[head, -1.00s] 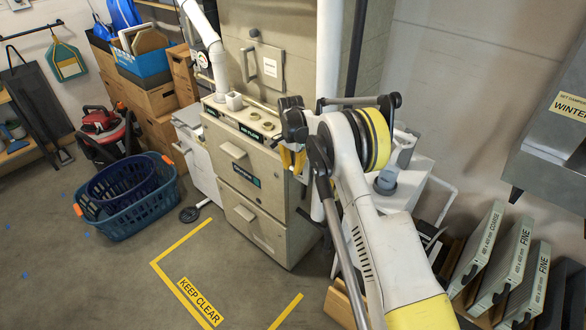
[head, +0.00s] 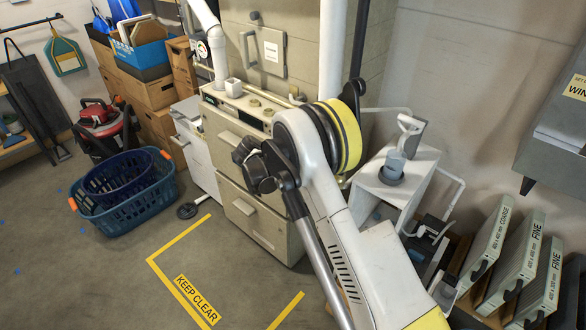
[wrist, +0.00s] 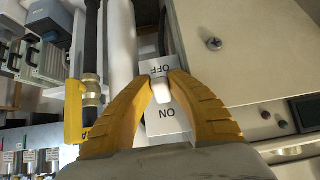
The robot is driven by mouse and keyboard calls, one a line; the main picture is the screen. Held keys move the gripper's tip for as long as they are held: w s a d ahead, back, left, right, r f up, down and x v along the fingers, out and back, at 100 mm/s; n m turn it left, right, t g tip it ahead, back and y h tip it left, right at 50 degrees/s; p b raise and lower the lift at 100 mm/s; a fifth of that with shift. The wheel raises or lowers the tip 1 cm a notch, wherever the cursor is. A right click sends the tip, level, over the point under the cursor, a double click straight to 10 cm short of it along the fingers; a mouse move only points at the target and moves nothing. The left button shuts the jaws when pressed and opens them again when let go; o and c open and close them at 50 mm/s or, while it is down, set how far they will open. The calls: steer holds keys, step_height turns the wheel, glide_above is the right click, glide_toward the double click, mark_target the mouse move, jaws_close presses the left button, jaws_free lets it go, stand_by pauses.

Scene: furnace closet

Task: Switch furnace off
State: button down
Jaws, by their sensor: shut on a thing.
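The furnace (head: 262,220) is the beige cabinet in the middle of the head view; its side also shows at the right of the wrist view (wrist: 235,75). In the wrist view a white switch plate (wrist: 180,128) on the furnace side reads OFF and ON, upside down in the picture. A white switch lever (wrist: 162,93) stands out between the two words. My gripper (wrist: 161,82) has its yellow fingertips on either side of this lever and is shut on it. I cannot tell which way the lever is set. In the head view my arm hides the gripper and switch.
A black pipe with a brass fitting and yellow valve handle (wrist: 74,110) runs left of my fingers. A white stand (head: 400,170) and several filters (head: 492,240) are right of my arm. Blue baskets (head: 125,195) sit left; the floor marked KEEP CLEAR (head: 225,275) is free.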

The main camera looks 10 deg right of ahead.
steer(key=shift+w+d+f+t+h+b, duration=0.1)
steer(key=shift+f+t+h+b, duration=0.5)
steer(key=shift+b, duration=0.25)
steer(key=shift+r+h, duration=0.1)
steer(key=shift+h, duration=0.2)
steer(key=shift+d+b, duration=0.1)
steer(key=shift+b, duration=0.25)
steer(key=c, duration=1.5)
jaws_free()
steer(key=shift+c, duration=0.2)
